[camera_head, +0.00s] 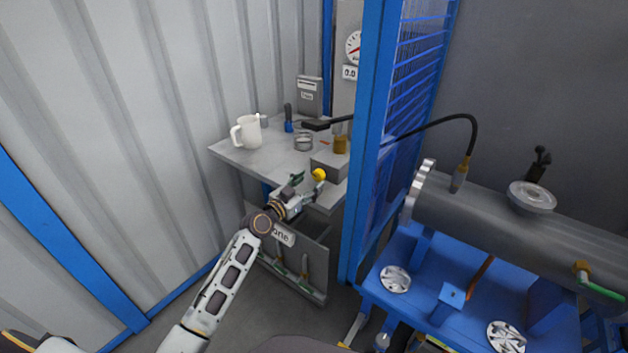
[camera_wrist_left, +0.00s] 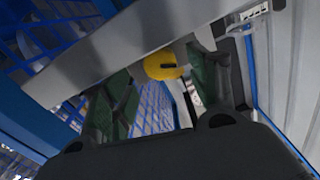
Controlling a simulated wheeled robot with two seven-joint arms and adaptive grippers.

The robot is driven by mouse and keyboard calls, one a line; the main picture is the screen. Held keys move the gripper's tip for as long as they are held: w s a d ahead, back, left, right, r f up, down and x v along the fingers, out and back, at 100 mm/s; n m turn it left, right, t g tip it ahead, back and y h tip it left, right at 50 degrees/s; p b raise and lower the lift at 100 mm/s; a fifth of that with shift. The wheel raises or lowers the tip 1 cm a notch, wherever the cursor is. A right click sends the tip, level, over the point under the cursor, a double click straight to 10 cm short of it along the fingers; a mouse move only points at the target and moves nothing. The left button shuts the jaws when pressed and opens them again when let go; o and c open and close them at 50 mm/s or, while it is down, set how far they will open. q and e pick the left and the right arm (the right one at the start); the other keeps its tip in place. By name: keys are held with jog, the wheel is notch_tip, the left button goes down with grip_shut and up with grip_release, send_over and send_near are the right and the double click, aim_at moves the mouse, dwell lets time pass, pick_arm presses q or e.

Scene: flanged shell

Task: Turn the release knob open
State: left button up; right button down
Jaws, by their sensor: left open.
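A round yellow knob (camera_head: 319,174), which looks like the release knob, sits at the front edge of the grey workbench, below a small grey box. In the left wrist view the knob (camera_wrist_left: 166,66) shows a dark slot and lies ahead, between the fingertips. My left gripper (camera_head: 308,183) is open just in front of and beside the knob. Its green-lined fingers (camera_wrist_left: 163,80) stand to either side of the knob in the wrist view. I cannot tell whether either finger touches it. My right gripper is not in view.
A blue post (camera_head: 368,150) and mesh stand close right. Beyond is a flanged shell (camera_head: 480,212) on a blue stand.

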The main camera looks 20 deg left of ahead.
aim_at(316, 177)
pick_arm(q)
jog(key=shift+x, duration=1.6)
jog(key=c, duration=1)
